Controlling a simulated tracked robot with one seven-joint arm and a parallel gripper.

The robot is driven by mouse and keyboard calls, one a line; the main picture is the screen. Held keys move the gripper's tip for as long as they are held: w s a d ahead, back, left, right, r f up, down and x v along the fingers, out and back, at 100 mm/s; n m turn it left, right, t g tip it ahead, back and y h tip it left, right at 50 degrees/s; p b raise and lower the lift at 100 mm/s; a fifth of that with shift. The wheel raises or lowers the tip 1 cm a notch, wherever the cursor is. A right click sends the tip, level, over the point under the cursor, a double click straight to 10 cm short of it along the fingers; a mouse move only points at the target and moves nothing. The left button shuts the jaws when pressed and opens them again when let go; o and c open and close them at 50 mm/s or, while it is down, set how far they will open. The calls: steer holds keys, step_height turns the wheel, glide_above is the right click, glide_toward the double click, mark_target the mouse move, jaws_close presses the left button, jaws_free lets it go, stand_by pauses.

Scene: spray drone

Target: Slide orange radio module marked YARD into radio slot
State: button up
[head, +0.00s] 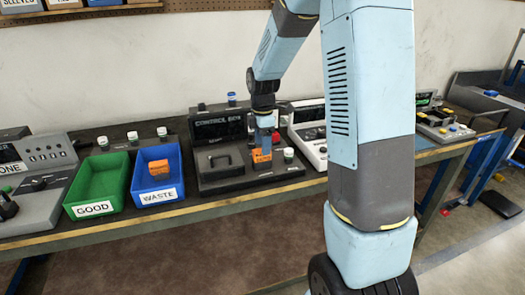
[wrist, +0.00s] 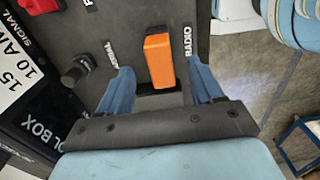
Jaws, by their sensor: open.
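The orange radio module (wrist: 158,60) stands beside the RADIO label on the dark control box (head: 215,175). Its lower end in the wrist view meets a dark slot edge; I cannot tell how deep it sits. No YARD marking is readable. In the head view the module (head: 261,157) shows under my gripper (head: 265,143). In the wrist view my gripper (wrist: 159,78) is open, with one blue finger on each side of the module and gaps showing.
Another orange block (head: 156,168) lies in the blue WASTE bin (head: 143,195). The green GOOD bin (head: 95,205) stands left of it. A white-capped knob (head: 288,155) stands close right of the module. An ANTENNA-side black knob (wrist: 75,72) stands left in the wrist view.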

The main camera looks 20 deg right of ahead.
step_height(320, 180, up, 10)
stand_by(0.4)
stand_by(0.5)
steer(key=s+r+m+t, duration=0.2)
steer(key=s+r+m, duration=0.2)
steer(key=s+m, duration=0.5)
steer(key=s+r+m+t, duration=0.3)
steer(key=s+m, duration=0.6)
steer(key=s, duration=1)
step_height(320, 180, up, 2)
steer(key=shift+s+r+t, duration=0.1)
steer(key=shift+s+t, duration=0.05)
steer(key=shift+t, duration=0.15)
steer(key=shift+c, duration=0.2)
